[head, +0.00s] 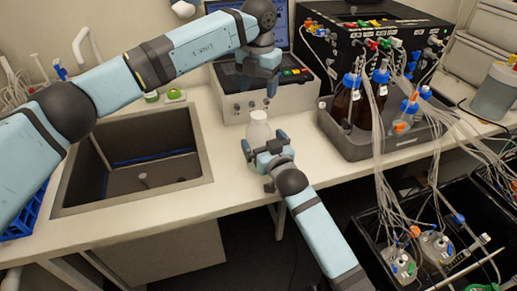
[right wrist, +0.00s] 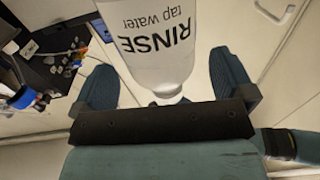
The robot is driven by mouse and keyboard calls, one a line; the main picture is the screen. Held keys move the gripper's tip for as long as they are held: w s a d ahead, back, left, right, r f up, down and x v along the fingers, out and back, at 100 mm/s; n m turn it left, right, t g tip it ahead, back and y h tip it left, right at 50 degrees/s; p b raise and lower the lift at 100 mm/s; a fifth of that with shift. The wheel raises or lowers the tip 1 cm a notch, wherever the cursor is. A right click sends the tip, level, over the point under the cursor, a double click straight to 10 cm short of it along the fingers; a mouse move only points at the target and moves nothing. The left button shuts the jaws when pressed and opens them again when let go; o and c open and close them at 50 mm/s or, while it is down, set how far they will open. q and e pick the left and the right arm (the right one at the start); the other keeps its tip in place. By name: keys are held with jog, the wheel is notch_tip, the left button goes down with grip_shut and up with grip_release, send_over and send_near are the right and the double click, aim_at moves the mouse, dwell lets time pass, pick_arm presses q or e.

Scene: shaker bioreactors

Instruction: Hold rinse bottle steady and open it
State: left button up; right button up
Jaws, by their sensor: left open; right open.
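The rinse bottle (head: 259,128), white and translucent, stands upright on the white bench in front of the grey instrument box. In the right wrist view the bottle (right wrist: 158,45) appears upside down, with its label reading "RINSE tap water". My right gripper (head: 264,141) is open at the near side of the bottle. In the right wrist view its fingers (right wrist: 162,82) lie either side of the bottle, with gaps on both sides. My left gripper (head: 258,86) is open and points down above the bottle, apart from it. The bottle's cap is hard to make out.
A sink (head: 135,165) is set into the bench at left. A grey tray (head: 345,143) with brown bottles and tubing stands at right. The instrument box (head: 235,105) is close behind the bottle. A black bin (head: 375,265) with vessels and tubes is at lower right.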

jog(key=shift+x, duration=1.9)
